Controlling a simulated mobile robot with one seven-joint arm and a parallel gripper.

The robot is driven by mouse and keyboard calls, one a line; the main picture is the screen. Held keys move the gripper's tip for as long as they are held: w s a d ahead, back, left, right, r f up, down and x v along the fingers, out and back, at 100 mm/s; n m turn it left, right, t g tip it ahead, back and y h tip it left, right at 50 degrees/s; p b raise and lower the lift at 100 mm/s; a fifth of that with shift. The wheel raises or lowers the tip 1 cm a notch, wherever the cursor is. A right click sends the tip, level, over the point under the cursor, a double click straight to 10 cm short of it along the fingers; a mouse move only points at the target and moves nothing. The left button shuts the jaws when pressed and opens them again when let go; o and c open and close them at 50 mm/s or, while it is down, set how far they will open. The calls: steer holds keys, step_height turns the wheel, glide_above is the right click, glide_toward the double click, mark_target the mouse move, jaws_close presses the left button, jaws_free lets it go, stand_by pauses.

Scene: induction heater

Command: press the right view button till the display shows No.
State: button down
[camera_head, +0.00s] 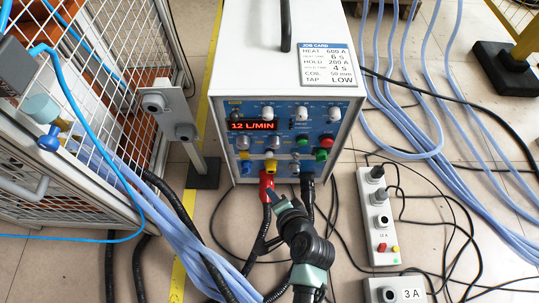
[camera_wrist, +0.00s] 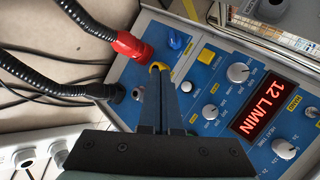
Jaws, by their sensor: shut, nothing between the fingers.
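The heater's front panel (camera_head: 243,168) is blue, with a lit red display (camera_head: 252,126) reading 12 L/MIN. The display also shows, turned on its side, in the wrist view (camera_wrist: 263,104). Knobs and small buttons surround it; one small pale button (camera_wrist: 186,87) shows beside my fingers. Labels are too small to tell which control is the right view button. My gripper (camera_wrist: 158,74) is shut and empty, its tips in front of the lower panel by a yellow round part. In the head view my gripper (camera_head: 279,199) is low, between the two cable plugs. Contact is unclear.
A red plug (camera_wrist: 130,45) and a black plug (camera_head: 307,187) with thick cables flank my fingers. A mesh fence stands left; socket boxes (camera_head: 378,215) and cables cover the right floor.

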mark_target(269, 154)
steer(key=shift+w+b, duration=1.25)
steer(key=shift+w, duration=2.55)
steer(key=shift+w, duration=0.4)
steer(key=shift+w, duration=0.45)
steer(key=shift+s, duration=0.1)
steer(key=shift+s+p, duration=0.7)
steer(key=shift+s, duration=0.1)
steer(key=shift+s, duration=0.1)
